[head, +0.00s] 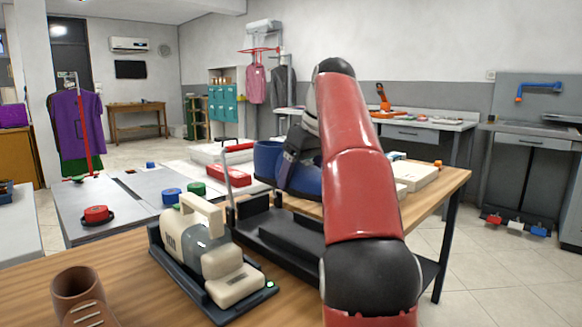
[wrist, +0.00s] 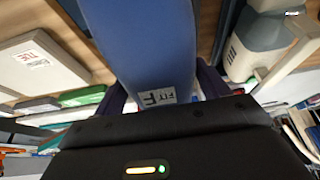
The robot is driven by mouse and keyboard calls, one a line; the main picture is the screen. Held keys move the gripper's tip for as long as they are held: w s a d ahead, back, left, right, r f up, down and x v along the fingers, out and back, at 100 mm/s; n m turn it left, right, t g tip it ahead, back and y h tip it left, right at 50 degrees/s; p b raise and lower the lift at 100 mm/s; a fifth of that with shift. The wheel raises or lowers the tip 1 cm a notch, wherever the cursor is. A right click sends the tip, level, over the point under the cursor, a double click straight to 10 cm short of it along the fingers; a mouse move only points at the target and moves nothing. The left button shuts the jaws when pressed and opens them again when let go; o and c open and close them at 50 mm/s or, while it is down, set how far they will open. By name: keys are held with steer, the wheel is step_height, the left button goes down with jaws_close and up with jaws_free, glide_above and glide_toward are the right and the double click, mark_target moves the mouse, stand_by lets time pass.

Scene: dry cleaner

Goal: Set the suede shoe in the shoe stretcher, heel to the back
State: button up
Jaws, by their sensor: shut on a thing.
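A blue shoe, seemingly the suede shoe (head: 267,163), is in my gripper (head: 290,168), which is shut on it. The shoe is above the black stand, its raised opening to the left and its lower part to the right. In the wrist view the blue shoe (wrist: 145,45) runs up between the dark fingers of my gripper (wrist: 165,88), with a white label by them. The black stand with an upright post, seemingly the shoe stretcher (head: 280,235), is on the wooden table below. My arm hides its right part.
A cream and grey machine (head: 207,250) sits on a black base left of the stand. A brown laced shoe (head: 80,298) is at the front left. White boxes (head: 416,176) lie on the table's right. Bare wood shows around the machine.

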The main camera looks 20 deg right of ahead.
steer(key=shift+s+f, duration=0.15)
steer(key=shift+f, duration=1.5)
steer(key=shift+f+b, duration=2.45)
steer(key=shift+f, duration=1.35)
steer(key=shift+f, duration=0.3)
steer(key=o, duration=1.3)
steer(key=shift+c, duration=0.2)
steer(key=shift+o, duration=0.7)
steer(key=p+v, duration=0.2)
steer(key=v, duration=0.6)
steer(key=shift+f, duration=0.1)
